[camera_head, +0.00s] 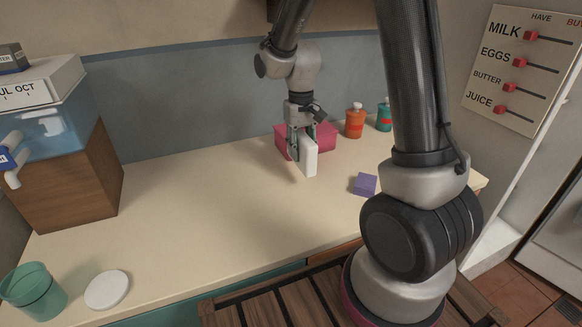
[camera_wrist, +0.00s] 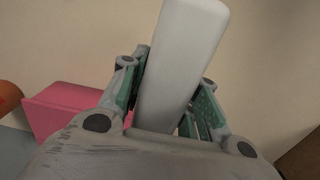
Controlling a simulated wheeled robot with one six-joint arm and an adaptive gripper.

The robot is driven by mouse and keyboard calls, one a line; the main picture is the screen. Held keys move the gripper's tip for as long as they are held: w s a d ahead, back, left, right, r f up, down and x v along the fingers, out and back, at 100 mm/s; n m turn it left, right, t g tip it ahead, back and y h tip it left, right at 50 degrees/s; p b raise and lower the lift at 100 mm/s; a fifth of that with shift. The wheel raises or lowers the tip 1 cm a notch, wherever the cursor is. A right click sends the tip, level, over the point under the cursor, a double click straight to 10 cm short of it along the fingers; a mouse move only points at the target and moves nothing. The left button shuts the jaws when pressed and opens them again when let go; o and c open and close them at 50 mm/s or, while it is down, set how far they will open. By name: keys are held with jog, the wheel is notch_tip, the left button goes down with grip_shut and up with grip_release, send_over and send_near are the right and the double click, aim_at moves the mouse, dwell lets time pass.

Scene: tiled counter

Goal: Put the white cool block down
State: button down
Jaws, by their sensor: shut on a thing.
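The white cool block (camera_head: 307,158) is held upright in my gripper (camera_head: 302,140), in front of the pink box on the counter. In the wrist view the white cool block (camera_wrist: 183,60) stands between the two green-padded fingers of my gripper (camera_wrist: 168,95), which is shut on it. The block appears close to the counter top (camera_head: 215,200), but I cannot tell whether its lower edge touches it.
The pink box (camera_head: 283,146) is just behind the block. A purple cube (camera_head: 365,184) lies to the right; orange (camera_head: 354,121) and teal (camera_head: 384,116) bottles stand behind. At left are a water dispenser (camera_head: 60,125), a green cup (camera_head: 35,292) and a white disc (camera_head: 107,290). The middle counter is clear.

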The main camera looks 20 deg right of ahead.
aim_at(301, 165)
jog(key=shift+f, duration=2.7)
jog(key=c, duration=1.1)
grip_release()
jog(key=shift+f, duration=0.15)
